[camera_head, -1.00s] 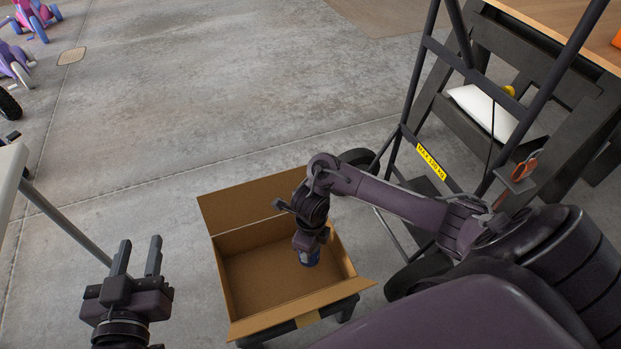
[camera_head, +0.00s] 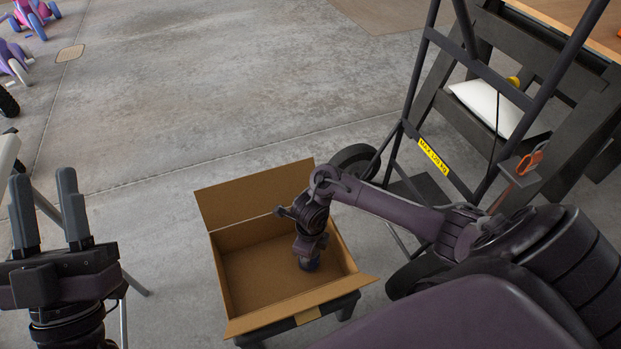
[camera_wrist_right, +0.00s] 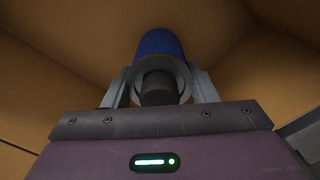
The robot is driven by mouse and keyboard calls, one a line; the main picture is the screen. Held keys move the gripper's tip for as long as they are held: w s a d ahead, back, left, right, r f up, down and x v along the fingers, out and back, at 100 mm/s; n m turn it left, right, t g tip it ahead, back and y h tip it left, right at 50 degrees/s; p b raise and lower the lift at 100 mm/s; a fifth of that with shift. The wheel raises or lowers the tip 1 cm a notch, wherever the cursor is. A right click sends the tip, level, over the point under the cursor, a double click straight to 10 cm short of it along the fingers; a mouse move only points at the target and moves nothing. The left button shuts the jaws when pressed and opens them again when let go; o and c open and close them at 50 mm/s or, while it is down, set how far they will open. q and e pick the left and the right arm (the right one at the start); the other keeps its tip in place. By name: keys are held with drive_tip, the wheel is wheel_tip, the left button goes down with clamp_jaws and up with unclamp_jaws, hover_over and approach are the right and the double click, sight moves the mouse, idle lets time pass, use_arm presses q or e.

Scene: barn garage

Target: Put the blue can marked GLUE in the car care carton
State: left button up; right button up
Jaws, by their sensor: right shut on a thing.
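The open cardboard carton (camera_head: 262,318) stands on a low dark stand in the head view, flaps spread. My right gripper (camera_head: 309,257) reaches down inside it, toward its right side. It is shut on the blue can (camera_head: 310,266), of which only a small part shows below the fingers. In the right wrist view the can (camera_wrist_right: 159,44) sits between the two fingers (camera_wrist_right: 158,88), with the carton's brown walls around it. The GLUE marking cannot be seen. Whether the can touches the carton floor is unclear. My left gripper (camera_head: 47,210) is open and empty, left of the carton.
A dark hand truck (camera_head: 434,157) with a yellow label stands right of the carton, close to my right arm. A wooden-topped bench (camera_head: 570,22) is behind it. Toy tricycles (camera_head: 33,18) are far left. The concrete floor beyond the carton is clear.

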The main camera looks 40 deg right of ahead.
use_arm(q)
drive_tip(key=shift+s+r, duration=0.15)
drive_tip(key=shift+r, duration=0.05)
drive_tip(key=shift+a, duration=0.1)
drive_tip(key=shift+s+a+r+h, duration=0.1)
drive_tip(key=shift+s+r+h, duration=0.1)
drive_tip(key=shift+r+h, duration=0.1)
use_arm(e)
drive_tip(key=shift+f, duration=0.1)
use_arm(q)
drive_tip(key=shift+t, duration=0.3)
use_arm(e)
drive_tip(key=o, duration=1.1)
use_arm(q)
drive_tip(key=shift+s+a+r, duration=0.1)
drive_tip(key=shift+s+r, duration=0.2)
drive_tip(key=shift+r, duration=0.1)
use_arm(e)
drive_tip(key=shift+o, duration=0.2)
